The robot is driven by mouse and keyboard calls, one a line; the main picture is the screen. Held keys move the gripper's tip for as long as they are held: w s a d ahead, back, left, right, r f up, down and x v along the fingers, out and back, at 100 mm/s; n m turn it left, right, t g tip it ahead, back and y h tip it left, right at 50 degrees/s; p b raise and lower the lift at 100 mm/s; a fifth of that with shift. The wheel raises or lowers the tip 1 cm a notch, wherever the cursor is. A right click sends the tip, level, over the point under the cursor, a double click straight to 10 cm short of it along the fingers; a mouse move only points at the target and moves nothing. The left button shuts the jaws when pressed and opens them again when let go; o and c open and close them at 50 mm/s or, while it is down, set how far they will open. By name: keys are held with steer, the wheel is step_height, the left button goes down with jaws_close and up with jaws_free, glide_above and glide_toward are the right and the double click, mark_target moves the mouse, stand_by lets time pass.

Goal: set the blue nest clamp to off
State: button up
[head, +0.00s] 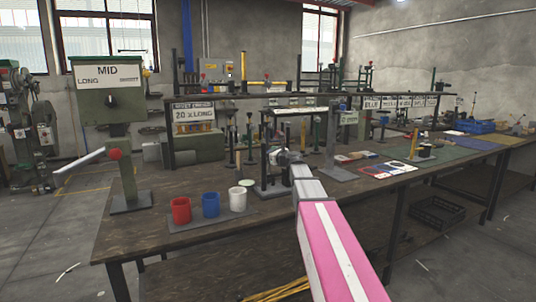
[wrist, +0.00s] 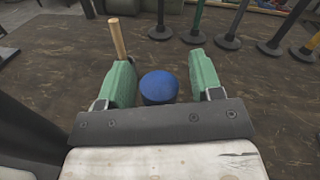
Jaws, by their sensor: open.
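A blue round-topped knob (wrist: 159,86), the only blue thing near my gripper and seemingly the blue nest clamp, stands between the green fingers of my gripper (wrist: 160,70) in the wrist view. The fingers are open, one on each side, with a gap showing around it. Its lower part is hidden behind the gripper's dark crossbar, so its setting cannot be told. A wooden rod (wrist: 117,39) rises just behind the left finger. In the head view my gripper (head: 283,158) is over the workbench (head: 240,228), small and partly hidden among dark posts; the knob cannot be made out there.
Red (head: 181,211), blue (head: 211,205) and white (head: 237,199) cups stand on a tray at the front left. A press with a "MID" sign (head: 105,77) stands farther left. Several posts (wrist: 234,25) on round bases stand beyond the gripper in the wrist view.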

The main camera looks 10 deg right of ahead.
steer(key=shift+w+a, duration=0.2)
steer(key=shift+w, duration=0.15)
jaws_close()
